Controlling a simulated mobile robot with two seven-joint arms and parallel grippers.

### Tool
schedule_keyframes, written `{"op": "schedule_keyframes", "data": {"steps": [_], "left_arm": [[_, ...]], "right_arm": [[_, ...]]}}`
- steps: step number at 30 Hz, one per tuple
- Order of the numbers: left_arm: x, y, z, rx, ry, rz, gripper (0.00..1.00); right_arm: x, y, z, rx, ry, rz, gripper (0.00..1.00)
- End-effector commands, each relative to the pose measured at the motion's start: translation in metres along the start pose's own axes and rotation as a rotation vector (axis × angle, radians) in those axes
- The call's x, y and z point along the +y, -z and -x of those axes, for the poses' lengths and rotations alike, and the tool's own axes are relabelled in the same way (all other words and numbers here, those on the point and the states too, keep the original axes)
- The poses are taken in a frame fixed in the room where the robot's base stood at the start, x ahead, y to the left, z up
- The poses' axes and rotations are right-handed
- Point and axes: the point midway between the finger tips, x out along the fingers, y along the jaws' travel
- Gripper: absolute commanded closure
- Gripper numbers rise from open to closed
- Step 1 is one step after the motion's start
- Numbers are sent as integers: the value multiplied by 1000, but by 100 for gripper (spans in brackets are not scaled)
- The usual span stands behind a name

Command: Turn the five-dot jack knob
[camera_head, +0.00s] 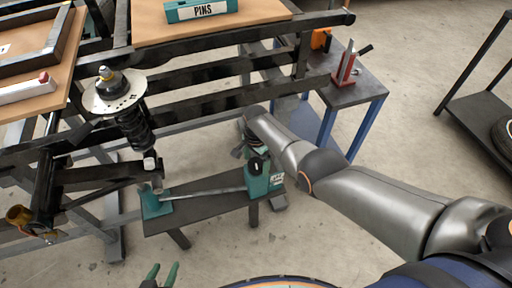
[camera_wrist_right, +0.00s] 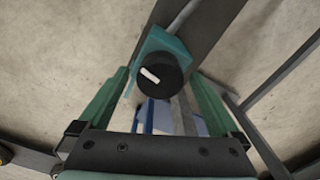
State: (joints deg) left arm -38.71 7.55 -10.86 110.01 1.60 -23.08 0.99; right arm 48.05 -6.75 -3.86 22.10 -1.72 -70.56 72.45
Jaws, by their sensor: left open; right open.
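A teal jack (camera_head: 262,184) stands at the right end of a low dark bench (camera_head: 205,212). Its black round knob (camera_head: 256,166) faces up and carries a white pointer bar. A small pale plate (camera_head: 277,179) is on the jack, its dots too small to count. In the right wrist view the knob (camera_wrist_right: 160,76) lies between the fingers of my open right gripper (camera_wrist_right: 159,84), with gaps on both sides. In the head view, my right wrist is just behind the knob. My left gripper (camera_head: 161,274) is open and empty at the bottom edge, away from the jack.
A spring strut (camera_head: 134,125) with a pale top plate hangs in the dark frame at left. A rod (camera_head: 205,193) links the jack to a teal block (camera_head: 155,205). A blue-legged table (camera_head: 352,96) holds a red tool (camera_head: 345,68). Floor in front is clear.

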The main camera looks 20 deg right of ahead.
Motion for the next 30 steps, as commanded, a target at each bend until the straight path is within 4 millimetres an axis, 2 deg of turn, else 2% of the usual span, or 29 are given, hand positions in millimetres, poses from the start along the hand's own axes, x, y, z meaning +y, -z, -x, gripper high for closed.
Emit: {"op": "schedule_keyframes", "data": {"steps": [1,9,15,21,30], "left_arm": [[0,9,8,3,1,0,50],[0,37,34,7,5,0,50],[1,44,42,4,6,1,50],[1,46,44,2,6,1,50],[1,45,44,0,6,1,50]], "right_arm": [[0,0,13,1,2,0,1],[-1,0,69,1,4,0,1],[0,0,98,1,3,0,1],[0,0,112,1,1,0,1],[0,0,114,0,0,0,1]]}}
